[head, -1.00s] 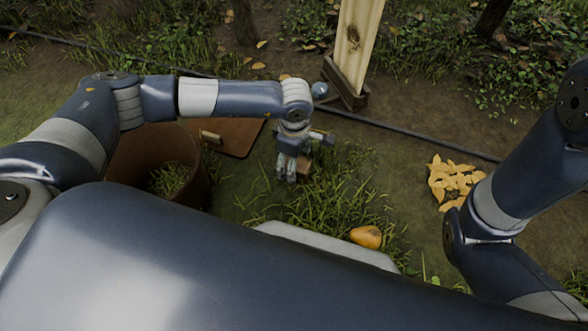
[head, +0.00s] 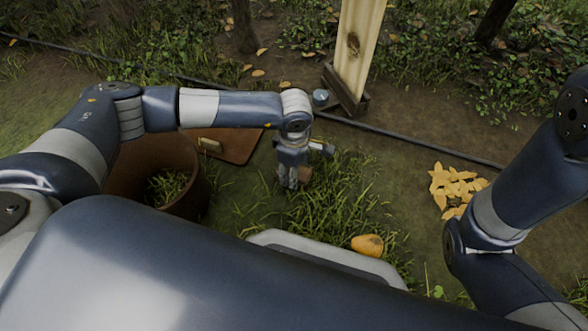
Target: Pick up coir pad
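My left gripper (head: 289,179) points down at the grass, low in the middle of the head view. A small brown block (head: 305,174), possibly the coir pad, shows right beside its fingers, partly hidden by them. I cannot tell whether the fingers hold it or only stand next to it, nor how wide they are open. My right arm comes in at the right edge, but its gripper is out of view.
A brown round bin (head: 196,190) with grass inside stands left of the gripper. Behind it lie a flat brown board (head: 240,146) and a small tan block (head: 209,145). A wooden post (head: 357,45), black hose (head: 420,143), yellow leaves (head: 455,187) and an orange-yellow pear (head: 367,245) lie around.

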